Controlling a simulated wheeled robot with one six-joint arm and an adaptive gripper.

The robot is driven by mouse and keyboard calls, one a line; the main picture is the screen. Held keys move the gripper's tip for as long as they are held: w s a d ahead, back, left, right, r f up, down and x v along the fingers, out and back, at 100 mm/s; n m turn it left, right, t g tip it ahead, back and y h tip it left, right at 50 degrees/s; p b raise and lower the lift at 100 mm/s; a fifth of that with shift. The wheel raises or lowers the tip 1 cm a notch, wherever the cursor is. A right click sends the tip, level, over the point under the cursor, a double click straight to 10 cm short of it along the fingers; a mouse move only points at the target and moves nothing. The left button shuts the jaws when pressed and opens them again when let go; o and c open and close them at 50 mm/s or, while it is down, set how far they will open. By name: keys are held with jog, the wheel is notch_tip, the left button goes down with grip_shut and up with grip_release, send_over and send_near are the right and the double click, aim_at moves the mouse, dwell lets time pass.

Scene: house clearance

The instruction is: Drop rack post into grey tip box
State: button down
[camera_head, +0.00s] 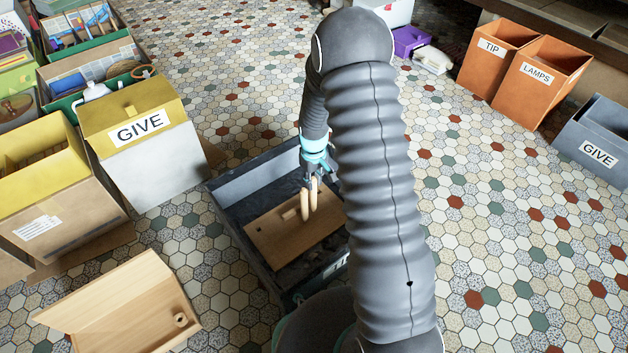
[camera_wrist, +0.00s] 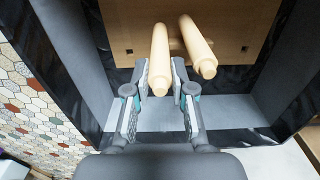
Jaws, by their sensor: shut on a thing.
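My gripper (camera_head: 312,172) is shut on a pale wooden rack post (camera_wrist: 160,62), whose near end sits between the fingertips in the wrist view. A second, similar wooden rod (camera_wrist: 198,48) runs beside it, past the right finger; I cannot tell whether the two are joined. In the head view the rods (camera_head: 305,204) hang below the fingers, above a dark grey open box (camera_head: 233,228). My arm hides part of the box's right side.
Orange boxes marked TIP (camera_head: 488,58) and LAMPS (camera_head: 535,85) and a grey GIVE box (camera_head: 592,142) stand at right. A yellow-topped GIVE box (camera_head: 150,160) stands left. An open wooden piece (camera_head: 120,312) lies front left. The tiled floor at right is clear.

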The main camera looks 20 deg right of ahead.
jog(key=shift+f, duration=0.4)
jog(key=shift+f+b, duration=0.2)
jog(key=shift+b, duration=0.2)
jog(key=c, duration=1.3)
grip_release()
jog(key=shift+o, duration=0.2)
